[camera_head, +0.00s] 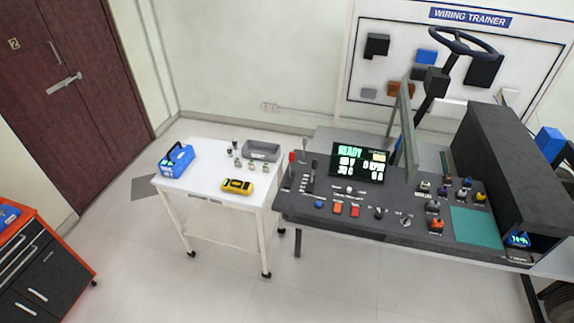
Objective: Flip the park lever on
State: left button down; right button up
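The dark control panel (335,222) of the chassis rig stands right of centre. At its left end a lever with a red knob (291,158) stands upright. Just right of it is a black-topped lever (313,164) in a slotted gate. I cannot read the labels, so I cannot tell for sure which is the park lever. A display (360,163) behind them shows READY in green. Neither of my grippers shows in the head view.
A white cart (205,187) with a blue box (176,160), a yellow meter (238,186) and a grey tray (261,151) stands left of the panel. A steering wheel (461,42) rises behind the panel. Open floor (215,280) lies in front.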

aim_at(292, 155)
jog(key=u, duration=0.5)
jog(key=i, duration=1.5)
jog(key=z, duration=0.4)
